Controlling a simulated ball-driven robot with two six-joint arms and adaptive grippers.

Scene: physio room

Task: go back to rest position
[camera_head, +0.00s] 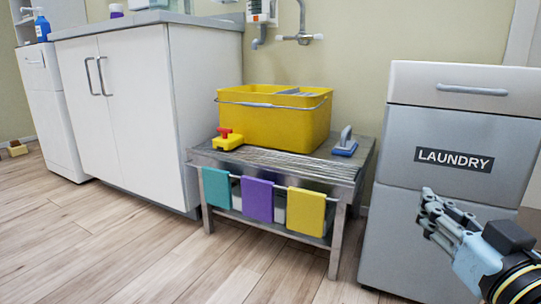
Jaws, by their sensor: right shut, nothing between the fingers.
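My right gripper (432,214) is at the lower right of the head view, its arm coming in from the bottom right corner. Its fingers are shut with nothing held. It shows in front of the grey laundry cabinet (385,240). My left gripper is out of view.
A low metal bench (345,172) holds a yellow bucket (270,122), a yellow and red item (228,139) and a blue brush (345,146). Teal (216,187), purple (257,199) and yellow (305,211) cloths hang in front. White cabinets (140,110) stand left. The wooden floor (120,250) is clear.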

